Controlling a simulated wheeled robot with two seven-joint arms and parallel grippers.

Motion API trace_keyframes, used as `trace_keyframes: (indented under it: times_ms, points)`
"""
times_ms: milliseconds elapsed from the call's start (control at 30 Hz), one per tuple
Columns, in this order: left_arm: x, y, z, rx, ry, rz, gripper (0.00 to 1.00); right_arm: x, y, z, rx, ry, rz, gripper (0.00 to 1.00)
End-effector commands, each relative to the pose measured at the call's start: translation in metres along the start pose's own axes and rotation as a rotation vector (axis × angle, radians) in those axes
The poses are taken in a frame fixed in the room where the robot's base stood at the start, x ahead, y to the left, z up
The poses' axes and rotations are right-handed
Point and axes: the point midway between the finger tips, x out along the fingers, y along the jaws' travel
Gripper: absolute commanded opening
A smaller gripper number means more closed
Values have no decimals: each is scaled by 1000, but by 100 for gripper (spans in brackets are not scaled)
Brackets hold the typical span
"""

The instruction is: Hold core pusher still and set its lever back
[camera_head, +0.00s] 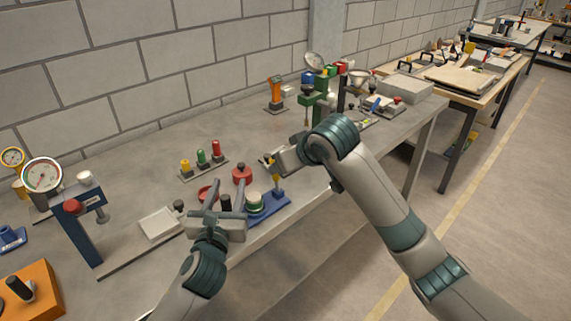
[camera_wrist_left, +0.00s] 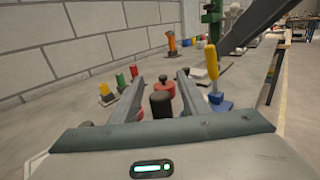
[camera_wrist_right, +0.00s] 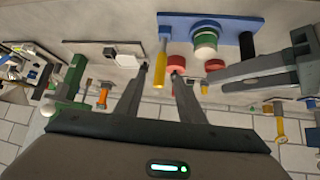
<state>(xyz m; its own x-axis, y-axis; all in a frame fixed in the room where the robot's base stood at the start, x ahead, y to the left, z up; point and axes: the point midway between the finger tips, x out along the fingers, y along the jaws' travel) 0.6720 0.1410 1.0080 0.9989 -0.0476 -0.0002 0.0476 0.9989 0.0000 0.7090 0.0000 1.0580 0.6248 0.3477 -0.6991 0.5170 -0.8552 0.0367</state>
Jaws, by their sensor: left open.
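The core pusher has a blue base (camera_head: 270,207), a green-and-white round part (camera_head: 254,201), a black upright grip (camera_head: 225,203) and a yellow-handled lever (camera_head: 275,182). My left gripper (camera_head: 226,187) is open; in the left wrist view the black grip (camera_wrist_left: 161,104) stands between its spread fingers, with gaps at both sides. My right gripper (camera_wrist_right: 160,70) is open, its fingers apart on either side of the yellow lever handle (camera_wrist_right: 161,63) in the right wrist view. Whether either finger touches the lever cannot be told. My left gripper partly hides the base in the head view.
A red knobbed part (camera_head: 242,174) stands just behind the pusher. A tray with yellow, green and red pegs (camera_head: 203,161) lies behind left. The bench's front edge is close to the pusher.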

Motion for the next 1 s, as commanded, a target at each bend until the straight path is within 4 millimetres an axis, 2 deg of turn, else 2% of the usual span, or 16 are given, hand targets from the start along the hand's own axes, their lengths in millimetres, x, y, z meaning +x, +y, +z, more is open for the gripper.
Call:
trace_keyframes:
  times_ms: [167,600,800,1000]
  points:
    - [-22,0,-1,2,0,-1,42,0,0,0,0,0,0,36]
    - [-95,0,-1,1,2,-2,42,0,0,0,0,0,0,36]
    - [-110,0,-1,0,1,0,42,0,0,0,0,0,0,36]
    - [-112,0,0,0,1,0,42,0,0,0,0,0,0,36]
